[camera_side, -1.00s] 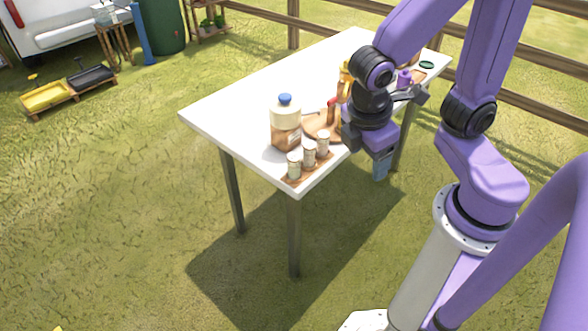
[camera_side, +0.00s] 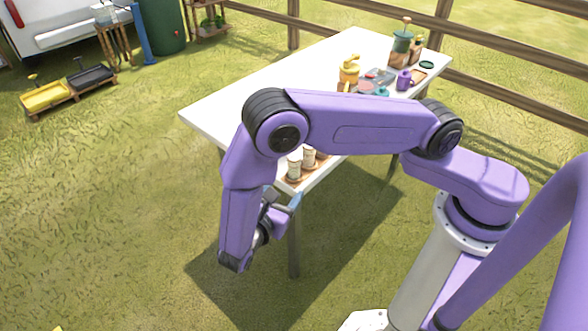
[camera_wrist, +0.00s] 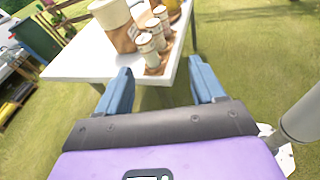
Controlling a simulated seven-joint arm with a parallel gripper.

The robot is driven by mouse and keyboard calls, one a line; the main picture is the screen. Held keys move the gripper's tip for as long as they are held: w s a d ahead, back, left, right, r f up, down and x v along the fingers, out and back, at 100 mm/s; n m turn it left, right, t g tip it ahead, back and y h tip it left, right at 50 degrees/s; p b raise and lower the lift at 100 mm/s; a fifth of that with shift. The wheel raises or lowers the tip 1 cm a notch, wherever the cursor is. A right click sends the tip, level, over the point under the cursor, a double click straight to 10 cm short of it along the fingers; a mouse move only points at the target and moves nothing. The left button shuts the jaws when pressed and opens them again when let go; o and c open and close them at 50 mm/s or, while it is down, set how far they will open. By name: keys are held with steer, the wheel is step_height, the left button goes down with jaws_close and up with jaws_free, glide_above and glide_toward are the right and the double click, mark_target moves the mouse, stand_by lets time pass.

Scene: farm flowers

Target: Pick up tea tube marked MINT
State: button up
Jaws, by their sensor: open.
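Three pale tea tubes stand upright in a row on a small brown tray (camera_wrist: 153,71) at the table's near corner. In the wrist view they are the near tube (camera_wrist: 147,47), the middle tube (camera_wrist: 155,33) and the far tube (camera_wrist: 162,17). In the side view, the near tube (camera_side: 294,170) and middle tube (camera_side: 309,157) show below my arm, which partly hides the far one. The labels are too small to read, so I cannot tell which is MINT. My gripper (camera_wrist: 162,82) is open and empty, its blue fingers apart and short of the tubes, just off the table's corner.
Farther back on the white table (camera_side: 222,107) are a yellow pump bottle (camera_side: 348,74), a purple mug (camera_side: 404,81) and a green container (camera_side: 401,50). Open grass lies in front.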

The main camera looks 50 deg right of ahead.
step_height(320, 180, down, 5)
steer(key=n+t+h, duration=0.1)
steer(key=n+t, duration=0.2)
glide_toward(292, 164)
steer(key=x, duration=0.5)
steer(key=shift+s+d+f, duration=0.1)
steer(key=shift+d, duration=0.1)
steer(key=shift+x, duration=3.3)
steer(key=c, duration=1)
